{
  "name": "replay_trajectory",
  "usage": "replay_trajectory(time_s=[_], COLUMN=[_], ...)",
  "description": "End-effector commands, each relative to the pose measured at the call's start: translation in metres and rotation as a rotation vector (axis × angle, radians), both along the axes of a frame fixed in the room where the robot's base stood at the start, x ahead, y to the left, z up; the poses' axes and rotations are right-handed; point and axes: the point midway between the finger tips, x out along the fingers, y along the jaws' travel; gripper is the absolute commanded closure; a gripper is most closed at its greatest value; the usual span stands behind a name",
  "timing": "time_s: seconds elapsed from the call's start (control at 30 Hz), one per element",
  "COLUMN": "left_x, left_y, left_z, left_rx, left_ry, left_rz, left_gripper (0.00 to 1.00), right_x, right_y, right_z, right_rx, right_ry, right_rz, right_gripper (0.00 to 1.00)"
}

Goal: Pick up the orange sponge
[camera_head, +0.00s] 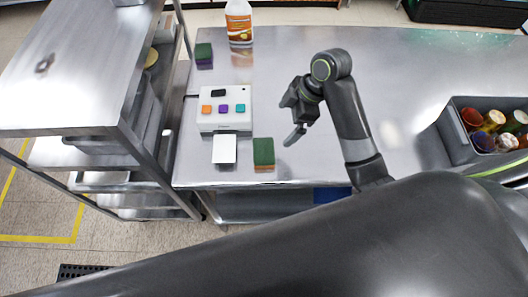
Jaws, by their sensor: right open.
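The orange sponge (264,156) stands near the front edge of the steel table, with a dark green top and a thin orange strip along its lower side. My right gripper (291,119) is up and to the right of the sponge in the picture, apart from it and empty. Its jaws are open, with one finger pointing down-left towards the table. My left gripper is not in view.
A white box with coloured buttons (225,109) and a white card (224,149) lie left of the sponge. A green and purple sponge (204,56) and a bottle (239,22) stand further back. A grey bin (456,146) holds several jars. A steel rack (80,60) stands at left.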

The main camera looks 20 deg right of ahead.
Motion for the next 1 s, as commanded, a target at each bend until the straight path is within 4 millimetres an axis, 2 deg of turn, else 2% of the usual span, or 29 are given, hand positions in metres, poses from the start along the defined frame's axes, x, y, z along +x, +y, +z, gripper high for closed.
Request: replay_trajectory(time_s=[0.03, 0.1, 0.4, 0.5, 0.7, 1.0], left_x=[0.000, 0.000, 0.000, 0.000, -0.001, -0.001], left_y=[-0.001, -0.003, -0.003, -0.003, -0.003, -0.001], left_z=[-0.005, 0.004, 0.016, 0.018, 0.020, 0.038], left_rx=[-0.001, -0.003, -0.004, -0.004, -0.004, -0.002], left_ry=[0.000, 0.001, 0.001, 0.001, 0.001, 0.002], left_rz=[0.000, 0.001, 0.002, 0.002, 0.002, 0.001], left_gripper=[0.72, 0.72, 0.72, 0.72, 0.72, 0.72], right_x=[0.000, 0.000, 0.006, 0.008, 0.008, 0.007], right_y=[0.005, 0.011, 0.032, 0.035, 0.039, 0.048], right_z=[-0.013, -0.024, -0.078, -0.089, -0.098, -0.126], right_rx=[0.004, 0.005, 0.001, 0.000, -0.001, 0.000], right_ry=[0.007, 0.009, 0.005, 0.003, 0.002, 0.005], right_rz=[-0.001, -0.003, -0.003, -0.005, -0.005, -0.004], right_gripper=[0.00, 0.00, 0.00, 0.00, 0.00, 0.00])
